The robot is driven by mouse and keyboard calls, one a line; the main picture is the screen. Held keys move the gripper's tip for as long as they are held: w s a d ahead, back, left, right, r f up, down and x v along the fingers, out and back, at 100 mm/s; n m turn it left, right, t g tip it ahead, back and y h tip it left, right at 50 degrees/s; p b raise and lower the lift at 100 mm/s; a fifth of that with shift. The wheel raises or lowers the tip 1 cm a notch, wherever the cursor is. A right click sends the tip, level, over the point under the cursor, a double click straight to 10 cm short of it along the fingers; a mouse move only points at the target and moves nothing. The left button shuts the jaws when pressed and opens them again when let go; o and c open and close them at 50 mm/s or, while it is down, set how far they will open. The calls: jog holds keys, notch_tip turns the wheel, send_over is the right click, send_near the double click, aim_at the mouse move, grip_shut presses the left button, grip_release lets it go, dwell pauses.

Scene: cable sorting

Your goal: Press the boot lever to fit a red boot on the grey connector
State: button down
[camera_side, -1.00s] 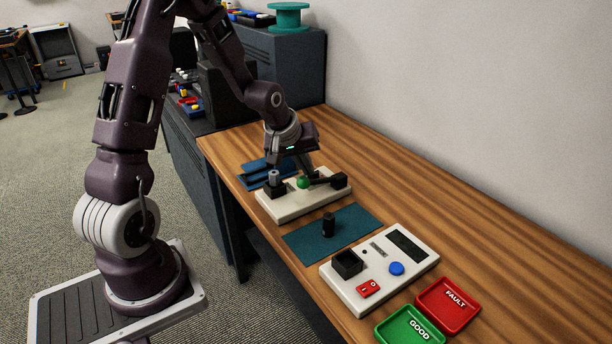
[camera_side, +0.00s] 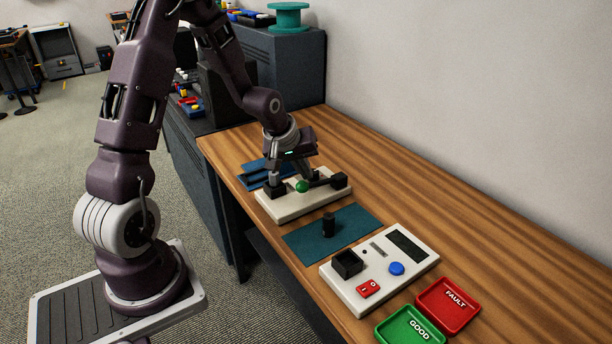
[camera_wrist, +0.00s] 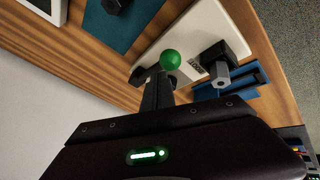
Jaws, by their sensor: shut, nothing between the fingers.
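The boot lever is a dark arm ending in a green ball knob (camera_side: 302,186), on a white base (camera_side: 290,208). Its pivot is a black block (camera_side: 339,181) at the right. The grey connector (camera_side: 275,174) stands upright in a black holder at the left of the base; the wrist view also shows the connector (camera_wrist: 220,78). My gripper (camera_side: 306,176) is shut and empty, pointing down at the lever close to the knob. In the wrist view my fingers (camera_wrist: 160,88) appear right by the green knob (camera_wrist: 170,60); contact cannot be told for certain. I make out no red boot.
A black upright part (camera_side: 328,226) stands on a teal mat (camera_side: 350,237). A white tester (camera_side: 350,297) with a blue button and red switch lies nearer. Red FAULT (camera_side: 449,322) and green GOOD (camera_side: 383,338) trays are at the front. A blue rack (camera_side: 247,180) lies behind the base.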

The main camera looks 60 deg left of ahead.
aim_at(313, 183)
jog(key=shift+s+f, duration=0.3)
jog(key=shift+f, duration=0.55)
dwell(0.7)
dwell(0.4)
jog(key=shift+w+r, duration=0.25)
jog(key=shift+r, duration=0.5)
jog(key=shift+w+r, duration=0.2)
jog(key=shift+r, duration=0.5)
jog(key=shift+w+r, duration=0.25)
jog(key=shift+r, duration=0.5)
jog(key=r, duration=0.1)
jog(key=w+r, duration=0.1)
jog(key=r, duration=0.2)
jog(key=shift+w+r, duration=0.25)
jog(key=shift+r, duration=0.15)
